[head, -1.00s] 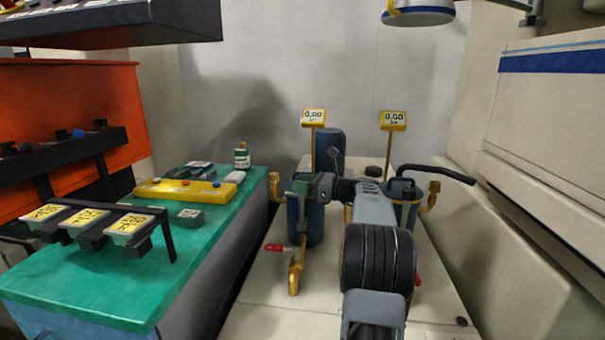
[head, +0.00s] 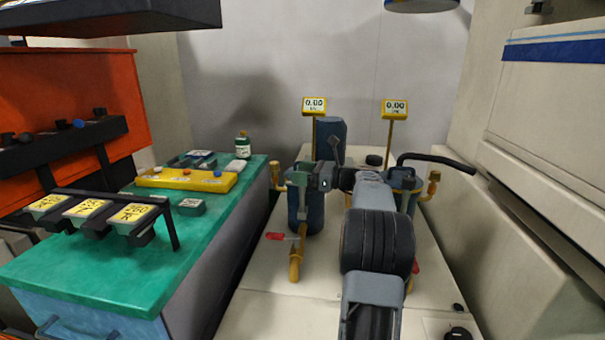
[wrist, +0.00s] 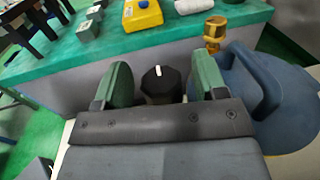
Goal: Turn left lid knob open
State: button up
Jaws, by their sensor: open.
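In the wrist view a black faceted knob (wrist: 160,82) with a white mark on top stands between the two green finger pads of my gripper (wrist: 162,66). The mark points roughly toward the top of that picture. The fingers are spread to either side of the knob, with a visible gap on each side. In the head view my gripper (head: 298,176) is over the top of the left dark blue vessel (head: 306,215). The knob is hidden there behind my gripper and arm.
A brass fitting (wrist: 214,32) and a blue rounded body (wrist: 275,100) are close to the right finger. Left of the vessel is a green bench (head: 120,275) with a yellow box (head: 187,180). Two yellow displays (head: 314,106) (head: 395,108) stand behind.

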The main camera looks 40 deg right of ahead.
jog(key=p+v, duration=0.1)
jog(key=v, duration=0.6)
jog(key=shift+s+d+p, duration=0.15)
jog(key=shift+s+p, duration=0.05)
jog(key=shift+p, duration=0.1)
dwell(0.4)
